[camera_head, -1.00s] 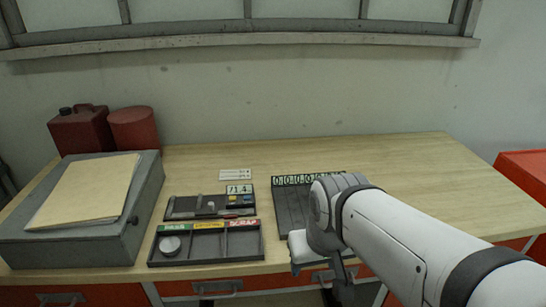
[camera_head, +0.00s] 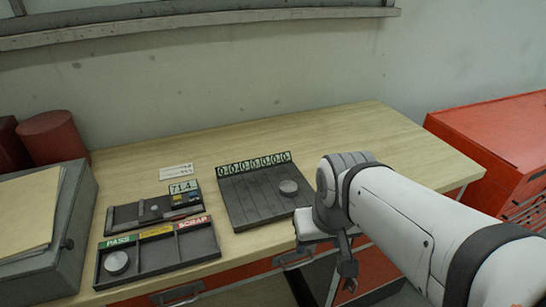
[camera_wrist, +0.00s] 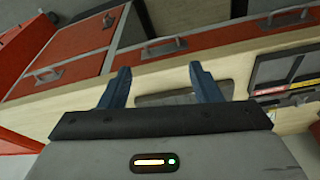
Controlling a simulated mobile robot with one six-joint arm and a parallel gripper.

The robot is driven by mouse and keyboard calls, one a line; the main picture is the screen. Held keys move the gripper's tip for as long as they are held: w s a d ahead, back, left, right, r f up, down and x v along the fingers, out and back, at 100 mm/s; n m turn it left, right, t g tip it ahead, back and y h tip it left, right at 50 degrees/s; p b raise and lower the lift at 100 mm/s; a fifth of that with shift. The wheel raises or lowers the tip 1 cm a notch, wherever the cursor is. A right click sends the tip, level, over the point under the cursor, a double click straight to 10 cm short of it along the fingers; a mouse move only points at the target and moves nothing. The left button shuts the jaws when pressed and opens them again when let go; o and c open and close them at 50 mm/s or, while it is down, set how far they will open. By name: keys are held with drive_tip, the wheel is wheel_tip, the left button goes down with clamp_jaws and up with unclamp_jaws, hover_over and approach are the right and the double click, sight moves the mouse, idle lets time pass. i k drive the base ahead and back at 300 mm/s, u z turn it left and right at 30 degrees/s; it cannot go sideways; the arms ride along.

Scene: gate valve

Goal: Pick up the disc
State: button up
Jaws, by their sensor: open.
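A grey round disc (camera_head: 288,188) lies on the right part of the dark grooved board (camera_head: 246,205), under its row of 0 labels. A second grey disc (camera_head: 116,262) lies in the PASS compartment of the dark three-part tray (camera_head: 170,258). My gripper (camera_wrist: 160,85) is open, with nothing visible between its two blue-grey fingers. In the head view it hangs at the front edge of the table, right of the grooved board and apart from both discs, partly hidden by my arm. No disc can be made out in the wrist view.
A gauge block (camera_head: 150,211) with a 71.4 display stands behind the tray. A grey box with a folder (camera_head: 28,215) and a red can (camera_head: 53,138) are at left. A red cabinet (camera_head: 500,140) stands at right. The table's back right is clear.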

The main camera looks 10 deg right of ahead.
sight(288, 189)
drive_tip(key=k, duration=1.3)
drive_tip(key=z, duration=0.35)
drive_tip(key=i, duration=1.8)
drive_tip(key=u, duration=0.75)
